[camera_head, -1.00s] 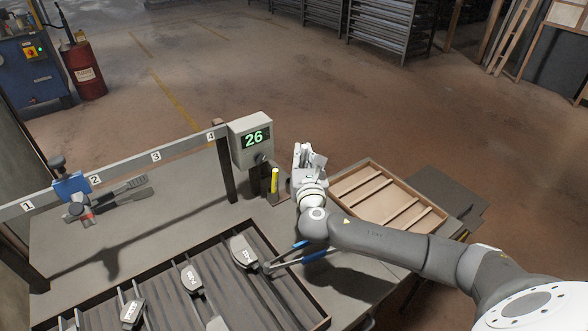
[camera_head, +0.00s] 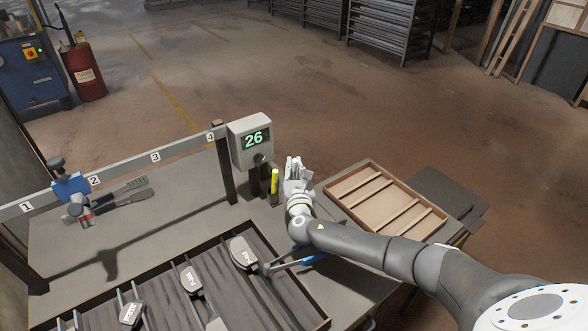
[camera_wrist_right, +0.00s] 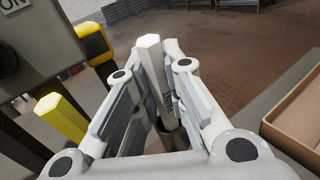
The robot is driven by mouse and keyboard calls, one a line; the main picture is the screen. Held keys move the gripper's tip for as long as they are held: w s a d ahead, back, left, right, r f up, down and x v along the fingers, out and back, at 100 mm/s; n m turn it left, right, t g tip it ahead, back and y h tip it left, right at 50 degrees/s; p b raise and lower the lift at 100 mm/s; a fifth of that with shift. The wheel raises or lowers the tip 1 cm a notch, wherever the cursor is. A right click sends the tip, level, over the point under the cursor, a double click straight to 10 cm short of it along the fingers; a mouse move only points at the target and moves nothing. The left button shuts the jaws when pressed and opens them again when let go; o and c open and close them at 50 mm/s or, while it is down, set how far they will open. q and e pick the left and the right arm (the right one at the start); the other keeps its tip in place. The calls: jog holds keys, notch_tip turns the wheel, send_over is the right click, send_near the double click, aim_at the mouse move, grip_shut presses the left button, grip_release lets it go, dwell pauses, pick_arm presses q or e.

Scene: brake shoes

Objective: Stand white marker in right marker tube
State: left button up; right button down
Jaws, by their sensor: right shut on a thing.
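The white marker (camera_wrist_right: 151,65) stands roughly upright between the fingers of my right gripper (camera_wrist_right: 150,100) in the right wrist view. The gripper is shut on it. In the head view, my right gripper (camera_head: 296,168) is just right of the yellow marker (camera_head: 274,181). A dark round tube (camera_wrist_right: 174,136) shows at the marker's lower end in the wrist view; I cannot tell whether the marker's tip is inside it. In the head view the gripper hides this tube. The yellow marker also shows at the left of the wrist view (camera_wrist_right: 60,117). My left gripper is not in view.
The display box reading 26 (camera_head: 250,142) stands close left of the gripper. A wooden divided tray (camera_head: 372,168) lies to the right. Blue-handled pliers (camera_head: 300,262) and the brake shoe tray (camera_head: 312,318) are nearer.

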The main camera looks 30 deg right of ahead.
jog(key=shift+f, duration=0.15)
jog(key=shift+f, duration=0.15)
jog(key=c, duration=1.5)
grip_release()
jog(key=shift+s, duration=0.1)
jog(key=b+v, duration=0.1)
jog(key=v, duration=0.6)
jog(key=shift+s+r, duration=0.2)
jog(key=shift+r, duration=0.2)
jog(key=shift+r, duration=0.1)
